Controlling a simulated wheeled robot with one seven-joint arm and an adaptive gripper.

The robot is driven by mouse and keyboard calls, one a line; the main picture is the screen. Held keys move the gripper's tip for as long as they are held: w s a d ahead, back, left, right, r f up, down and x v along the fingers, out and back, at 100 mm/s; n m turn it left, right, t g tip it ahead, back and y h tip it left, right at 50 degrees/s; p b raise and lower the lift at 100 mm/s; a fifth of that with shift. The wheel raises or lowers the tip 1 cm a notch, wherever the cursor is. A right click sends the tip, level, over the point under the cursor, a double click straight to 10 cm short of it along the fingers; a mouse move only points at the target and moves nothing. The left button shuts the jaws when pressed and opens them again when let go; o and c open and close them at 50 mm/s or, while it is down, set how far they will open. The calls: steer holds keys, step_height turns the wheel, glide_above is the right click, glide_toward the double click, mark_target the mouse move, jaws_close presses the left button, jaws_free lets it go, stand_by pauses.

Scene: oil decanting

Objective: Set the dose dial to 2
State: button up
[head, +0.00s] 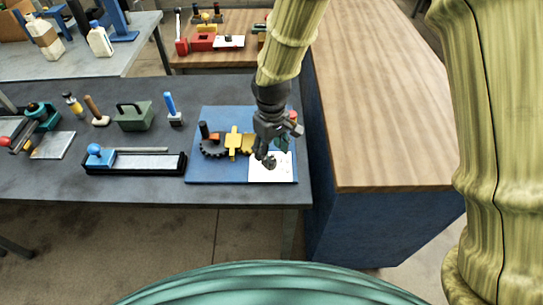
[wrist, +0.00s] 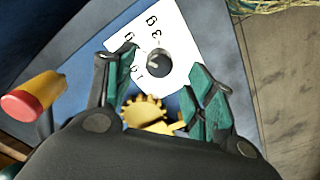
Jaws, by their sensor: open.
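The dose dial is a small round dark knob (wrist: 159,64) on a white plate (wrist: 184,40) with printed black marks; one looks like a 3, the others are hard to read. A light mark on the knob faces roughly left in the wrist view, but I cannot tell which number it meets. In the head view the white plate (head: 284,174) lies at the front right of a blue board. My gripper (head: 271,150) is above the plate. In the wrist view my gripper (wrist: 158,78) is open, its green-padded fingers apart on either side of the knob; contact is not visible.
The blue board (head: 204,171) also bears a black gear (head: 213,151) and yellow gear parts (head: 233,143). A red-and-yellow handle (wrist: 33,97) stands left of my gripper. A wooden-topped cabinet (head: 385,120) is on the right. Several tools lie left on the dark table (head: 60,180).

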mark_target(272, 161)
step_height(272, 161, up, 8)
stand_by(0.4)
stand_by(0.4)
